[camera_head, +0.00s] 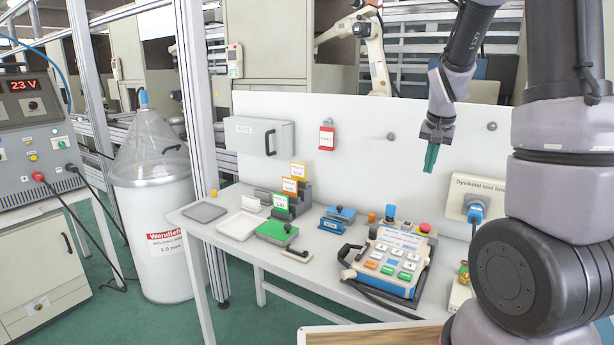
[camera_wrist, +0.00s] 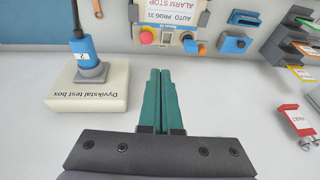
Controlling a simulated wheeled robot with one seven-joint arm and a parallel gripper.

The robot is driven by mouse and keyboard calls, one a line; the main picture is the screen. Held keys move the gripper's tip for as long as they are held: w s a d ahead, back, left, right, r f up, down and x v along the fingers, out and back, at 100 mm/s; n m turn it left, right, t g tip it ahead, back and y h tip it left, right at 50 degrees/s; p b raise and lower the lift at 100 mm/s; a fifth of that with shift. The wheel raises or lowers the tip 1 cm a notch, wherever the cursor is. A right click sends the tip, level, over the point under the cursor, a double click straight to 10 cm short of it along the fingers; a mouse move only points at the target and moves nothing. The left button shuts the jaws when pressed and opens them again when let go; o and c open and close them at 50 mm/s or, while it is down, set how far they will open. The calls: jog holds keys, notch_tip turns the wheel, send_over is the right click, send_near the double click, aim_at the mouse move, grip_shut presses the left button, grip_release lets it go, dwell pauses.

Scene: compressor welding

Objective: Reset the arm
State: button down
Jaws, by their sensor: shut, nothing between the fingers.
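My gripper (camera_head: 431,158) hangs in the upper right of the head view, fingers pointing down, above the back part of the table and in front of the white panel. Its green fingers (camera_wrist: 160,98) are together in the wrist view, with nothing between them. It touches nothing. My arm fills the right side of the head view and hides part of the table there.
A test box (camera_head: 472,199) with a blue plug is right of my gripper. A red tag (camera_head: 326,137) hangs on the panel.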

jog(key=s+a+r+n+t+y, duration=0.1)
jog(key=s+a+r, duration=0.5)
jog(key=s, duration=0.5)
jog(key=s+a+r+n+t+y, duration=0.1)
jog(key=s+a+r+t, duration=0.1)
jog(key=s+a+r, duration=0.4)
jog(key=s+r, duration=0.5)
jog(key=s, duration=0.1)
jog(key=shift+n+y, duration=0.3)
jog(key=shift+y, duration=0.1)
